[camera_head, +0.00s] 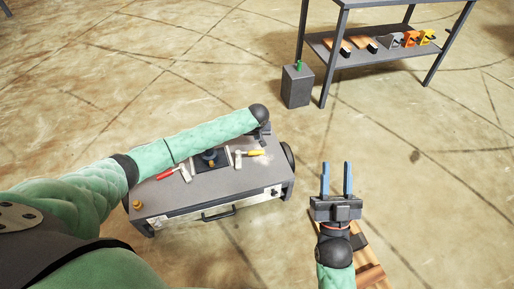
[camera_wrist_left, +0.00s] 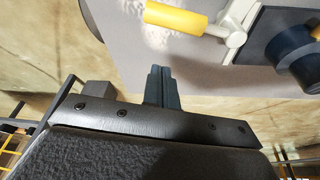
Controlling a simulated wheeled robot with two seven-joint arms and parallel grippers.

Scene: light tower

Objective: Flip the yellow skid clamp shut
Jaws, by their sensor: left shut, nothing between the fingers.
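The yellow-handled clamp (camera_head: 250,153) sits on the right part of the grey skid's top (camera_head: 215,190). Its yellow handle (camera_wrist_left: 176,18) lies low and points away from the dark round fitting (camera_wrist_left: 296,52), with a pale metal arm at its inner end. My left gripper (camera_wrist_left: 161,72) is shut and empty, apart from the handle, near the skid's edge. In the head view my left arm reaches across the skid and hides part of it. My right gripper (camera_head: 337,180) is open and empty, right of the skid.
A red-handled clamp (camera_head: 173,172) sits on the skid's left side. A small yellow knob (camera_head: 137,204) is at its near left corner. A dark shelf table (camera_head: 375,58) with several tools stands at the back right, beside a grey box (camera_head: 297,87). A wooden pallet (camera_head: 365,270) lies below my right gripper.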

